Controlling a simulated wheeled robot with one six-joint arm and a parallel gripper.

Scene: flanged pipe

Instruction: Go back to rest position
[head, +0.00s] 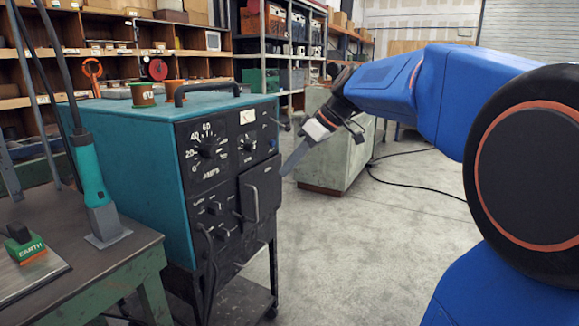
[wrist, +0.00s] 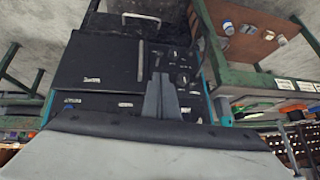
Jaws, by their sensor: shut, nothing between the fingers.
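My gripper (head: 288,168) is at the end of my blue arm, in front of the dark front panel of a teal machine cabinet (head: 133,150). Its fingers point down and to the left, near the right side of the panel. In the wrist view my gripper (wrist: 160,98) has its two grey fingers together, with nothing between them. Behind them shows the machine's front panel (wrist: 105,62) with a closed door and knobs. I cannot tell whether the fingertips touch the panel.
A workbench (head: 140,245) with a teal-handled tool (head: 88,170) and a green EARTH clamp (head: 22,245) stands at left. A pale green cabinet (head: 335,150) stands behind my gripper. A black cable (head: 425,188) crosses the floor. Open floor lies right of the machine.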

